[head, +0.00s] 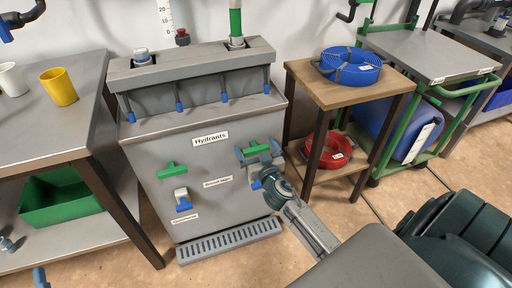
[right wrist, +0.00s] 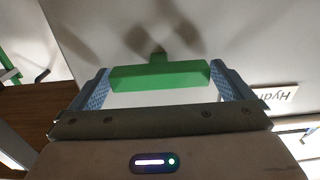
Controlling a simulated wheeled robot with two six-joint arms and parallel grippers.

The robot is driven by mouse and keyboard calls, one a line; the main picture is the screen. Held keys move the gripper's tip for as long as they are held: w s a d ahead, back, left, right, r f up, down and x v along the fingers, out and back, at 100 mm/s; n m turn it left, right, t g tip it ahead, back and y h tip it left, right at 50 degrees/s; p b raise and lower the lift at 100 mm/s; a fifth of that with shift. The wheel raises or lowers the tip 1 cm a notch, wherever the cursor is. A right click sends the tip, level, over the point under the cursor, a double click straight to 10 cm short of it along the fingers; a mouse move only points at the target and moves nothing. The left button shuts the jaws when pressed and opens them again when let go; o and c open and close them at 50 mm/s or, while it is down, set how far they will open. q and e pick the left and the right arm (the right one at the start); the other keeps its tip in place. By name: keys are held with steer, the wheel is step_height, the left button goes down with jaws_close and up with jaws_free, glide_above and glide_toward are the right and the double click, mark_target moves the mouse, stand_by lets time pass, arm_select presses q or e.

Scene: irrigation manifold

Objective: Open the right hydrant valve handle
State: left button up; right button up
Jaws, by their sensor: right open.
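The right hydrant valve handle (head: 257,147) is a green T-bar on the front of the grey hydrant cabinet (head: 215,150), and it lies level. In the right wrist view the green handle (right wrist: 160,76) spans most of the gap between my fingers. My right gripper (head: 260,155) is open around the handle, one finger at each end of the bar. Small gaps seem to show at the ends; contact is hard to tell. The hydrant outlet below is partly hidden by my gripper.
The left hydrant handle (head: 172,169), also green and level, sits above a blue-tipped outlet (head: 182,200). A drain grate (head: 230,240) lies below. A wooden stand (head: 335,90) with blue and red hose coils is close on the right. A metal table (head: 50,130) stands left.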

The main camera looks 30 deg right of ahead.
steer(key=shift+w, duration=0.1)
steer(key=c, duration=0.9)
